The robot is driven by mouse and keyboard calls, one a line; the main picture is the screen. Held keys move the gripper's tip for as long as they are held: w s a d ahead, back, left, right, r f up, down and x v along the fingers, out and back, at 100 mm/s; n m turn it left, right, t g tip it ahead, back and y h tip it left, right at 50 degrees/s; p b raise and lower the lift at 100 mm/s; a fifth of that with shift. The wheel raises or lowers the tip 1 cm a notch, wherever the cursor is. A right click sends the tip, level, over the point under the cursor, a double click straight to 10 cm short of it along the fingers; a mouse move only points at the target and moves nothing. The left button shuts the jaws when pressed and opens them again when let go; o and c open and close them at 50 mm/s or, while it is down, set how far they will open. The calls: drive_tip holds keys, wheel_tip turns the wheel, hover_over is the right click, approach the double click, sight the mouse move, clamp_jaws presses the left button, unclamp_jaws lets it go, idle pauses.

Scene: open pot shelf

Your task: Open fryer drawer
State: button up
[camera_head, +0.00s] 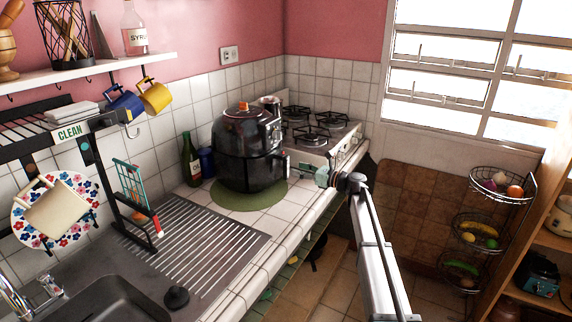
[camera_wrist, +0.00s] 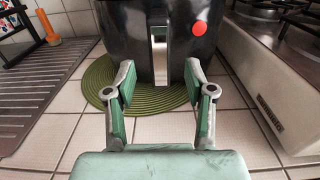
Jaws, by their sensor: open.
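The black air fryer (camera_head: 241,135) stands on a round green mat (camera_head: 231,197) on the white tiled counter. Its drawer (camera_head: 247,174) is the lower front part and looks closed. The drawer handle (camera_head: 277,159) sticks out to the right, towards my gripper (camera_head: 322,176). In the wrist view, the fryer front (camera_wrist: 118,40) fills the top, with a pale vertical handle strip (camera_wrist: 159,62) at the middle. My gripper (camera_wrist: 159,82) is open and empty, its green fingers spread to either side of the strip. The fingertips appear short of the handle; contact is not visible.
The gas stove (camera_head: 318,135) stands right behind the fryer; its side (camera_wrist: 270,85) is close on the right in the wrist view. A green bottle (camera_head: 190,160) and blue jar (camera_head: 206,161) stand left of the fryer. The sink drainboard (camera_head: 195,240) lies in front.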

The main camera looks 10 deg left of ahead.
sight(288, 166)
drive_tip(key=p+x, duration=0.1)
drive_tip(key=x, duration=0.5)
drive_tip(key=shift+a, duration=0.3)
clamp_jaws()
